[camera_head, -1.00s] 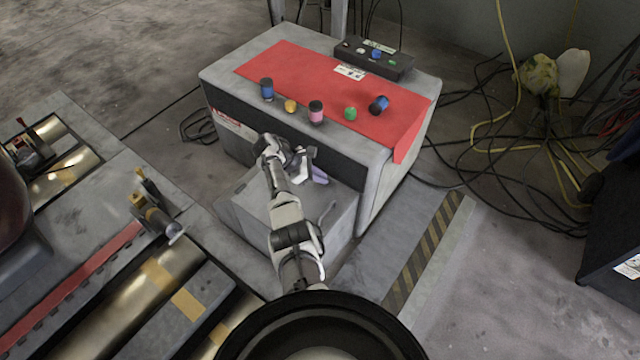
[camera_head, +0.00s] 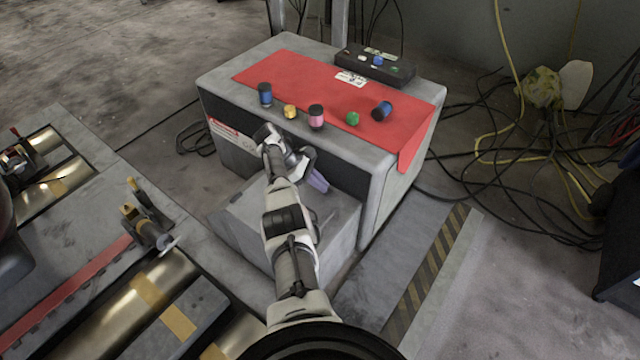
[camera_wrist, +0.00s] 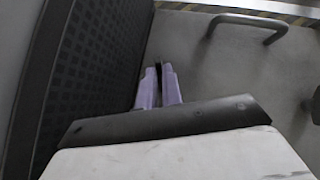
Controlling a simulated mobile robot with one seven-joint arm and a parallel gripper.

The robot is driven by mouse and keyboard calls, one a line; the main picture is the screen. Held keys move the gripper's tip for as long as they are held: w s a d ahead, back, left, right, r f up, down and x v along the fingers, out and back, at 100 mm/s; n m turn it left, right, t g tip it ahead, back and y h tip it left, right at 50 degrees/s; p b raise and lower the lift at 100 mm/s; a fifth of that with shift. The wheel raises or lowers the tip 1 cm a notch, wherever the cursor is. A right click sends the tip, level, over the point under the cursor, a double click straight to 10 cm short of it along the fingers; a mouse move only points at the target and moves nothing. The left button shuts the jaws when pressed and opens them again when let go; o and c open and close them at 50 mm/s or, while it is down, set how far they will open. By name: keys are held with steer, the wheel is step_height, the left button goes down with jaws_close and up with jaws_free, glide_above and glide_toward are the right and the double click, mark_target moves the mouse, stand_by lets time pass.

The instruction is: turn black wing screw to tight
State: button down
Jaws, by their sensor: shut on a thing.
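My gripper (camera_head: 318,181) is low in front of the grey machine, above the grey lower box. Its two purple fingers also show in the wrist view (camera_wrist: 158,84), close together. They are shut on a thin dark piece (camera_wrist: 158,72), which I take to be the black wing screw; only a sliver of it shows between the fingertips. Its wings and thread are hidden, so I cannot tell how far it is turned. In the head view the screw is too small or hidden to make out.
The grey machine (camera_head: 384,184) carries a red cloth (camera_head: 290,75) with several coloured cylinders and caps and a black control box (camera_head: 350,60). The grey lower box (camera_head: 245,212) stands before it. A dark grille (camera_wrist: 95,60) and a bent handle (camera_wrist: 250,22) lie near my fingers. Cables cover the floor at right.

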steer(key=c, duration=1.6)
jaws_free()
steer(key=shift+o, duration=0.2)
steer(key=b+v, duration=0.4)
steer(key=v, duration=0.9)
steer(key=shift+a+r+b, duration=0.25)
steer(key=shift+r+b, duration=0.05)
steer(key=shift+b, duration=0.05)
